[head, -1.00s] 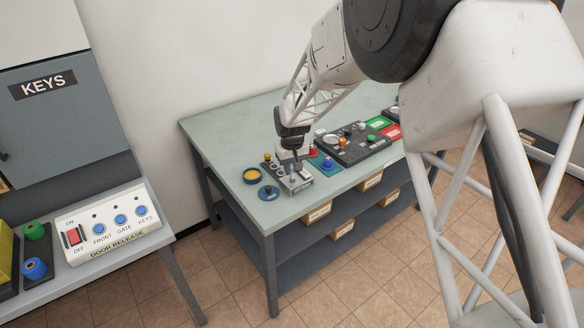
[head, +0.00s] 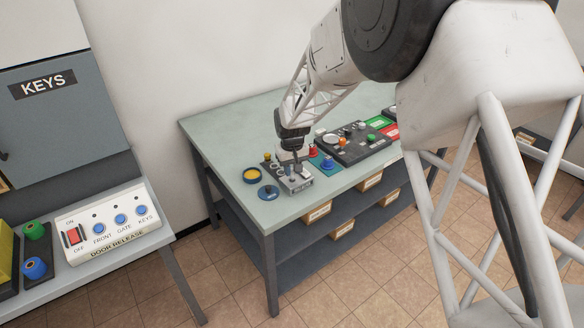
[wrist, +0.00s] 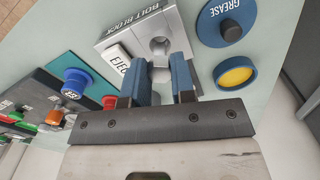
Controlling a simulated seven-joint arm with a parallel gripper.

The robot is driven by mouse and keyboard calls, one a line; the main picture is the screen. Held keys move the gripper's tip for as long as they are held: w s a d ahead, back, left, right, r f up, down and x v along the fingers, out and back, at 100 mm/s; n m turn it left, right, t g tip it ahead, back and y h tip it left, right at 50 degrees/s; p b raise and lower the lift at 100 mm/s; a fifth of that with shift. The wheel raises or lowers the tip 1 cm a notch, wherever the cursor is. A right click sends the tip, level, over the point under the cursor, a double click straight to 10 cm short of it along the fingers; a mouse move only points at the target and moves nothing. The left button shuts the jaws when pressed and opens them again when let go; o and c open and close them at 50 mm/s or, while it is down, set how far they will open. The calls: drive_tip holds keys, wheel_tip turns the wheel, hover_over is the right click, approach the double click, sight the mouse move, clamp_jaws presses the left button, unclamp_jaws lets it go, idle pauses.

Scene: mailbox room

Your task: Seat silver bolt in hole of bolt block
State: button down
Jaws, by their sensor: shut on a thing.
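The bolt block (wrist: 130,35) is a light grey block with a white EJECT button and a BOLT BLOCK label. In the head view the bolt block (head: 297,184) stands near the table's front edge. My gripper (wrist: 161,64) has its two blue fingers shut on the silver bolt (wrist: 160,47), right over the block. In the head view my gripper (head: 297,163) points down at the block. The fingers partly hide the bolt and the hole. I cannot tell whether the bolt's end is in the hole.
An open tin of yellow grease (wrist: 235,74) and its blue GREASE lid (wrist: 227,20) lie beside the block. A blue button (wrist: 75,82) is on the other side. A dark panel (head: 352,144) with several parts stands to the right. The table's left part is clear.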

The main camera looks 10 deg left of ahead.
drive_tip(key=shift+f, duration=0.85)
drive_tip(key=c, duration=0.6)
unclamp_jaws()
drive_tip(key=shift+c, duration=0.2)
drive_tip(key=shift+r, duration=0.15)
drive_tip(key=shift+r, duration=2.9)
